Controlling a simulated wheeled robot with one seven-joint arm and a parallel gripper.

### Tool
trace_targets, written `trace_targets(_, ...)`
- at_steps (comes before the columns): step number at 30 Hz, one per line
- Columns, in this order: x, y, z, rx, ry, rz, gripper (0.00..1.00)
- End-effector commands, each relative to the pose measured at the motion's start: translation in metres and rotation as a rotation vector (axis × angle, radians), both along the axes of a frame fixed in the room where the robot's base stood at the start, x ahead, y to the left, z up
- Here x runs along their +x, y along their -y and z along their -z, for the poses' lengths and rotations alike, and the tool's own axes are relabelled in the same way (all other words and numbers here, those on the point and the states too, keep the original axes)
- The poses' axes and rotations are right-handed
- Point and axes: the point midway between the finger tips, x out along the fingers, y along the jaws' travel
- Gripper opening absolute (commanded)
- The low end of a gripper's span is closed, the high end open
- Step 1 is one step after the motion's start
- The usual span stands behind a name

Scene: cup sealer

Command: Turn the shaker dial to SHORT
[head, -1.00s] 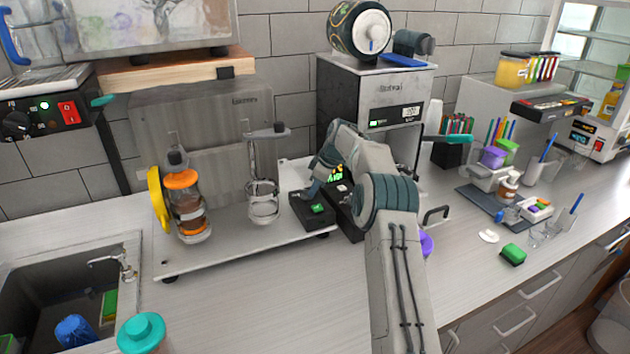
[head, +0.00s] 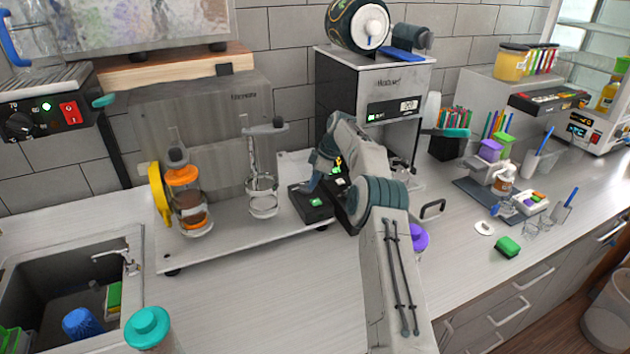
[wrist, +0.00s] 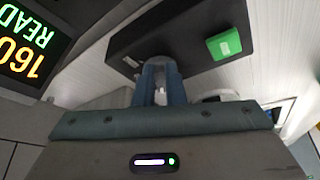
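A low black control box (head: 308,207) with a green button (head: 316,202) sits at the right end of the white base plate. In the wrist view the dark box (wrist: 190,28) and green button (wrist: 224,44) show close up. My gripper (wrist: 158,68) points at the box, beside the button. Its two blue-grey fingers are close together, with a small grey round part, apparently the dial (wrist: 157,60), at their tips. The dial's marks are hidden, so its setting cannot be read. In the head view my gripper (head: 314,186) hides the dial.
A lit display (wrist: 22,45) is close on the left in the wrist view, reading 160. A tall grinder-like machine (head: 345,100) stands behind my arm. The counter (head: 270,300) in front is clear.

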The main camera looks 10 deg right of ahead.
Motion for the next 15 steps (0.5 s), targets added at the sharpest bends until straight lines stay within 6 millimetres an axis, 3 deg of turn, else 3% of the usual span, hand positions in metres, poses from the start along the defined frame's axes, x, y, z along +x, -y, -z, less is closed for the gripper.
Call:
trace_targets(1,-0.0028,-0.0026,0.009,0.001,-0.017,-0.007,0.21)
trace_targets(3,-0.0025,-0.0025,0.009,0.001,-0.016,-0.007,0.41)
trace_targets(4,-0.0024,-0.0022,0.0089,0.001,-0.016,-0.005,0.45)
trace_targets(15,-0.0011,0.0026,0.0033,0.001,-0.007,0.003,0.45)
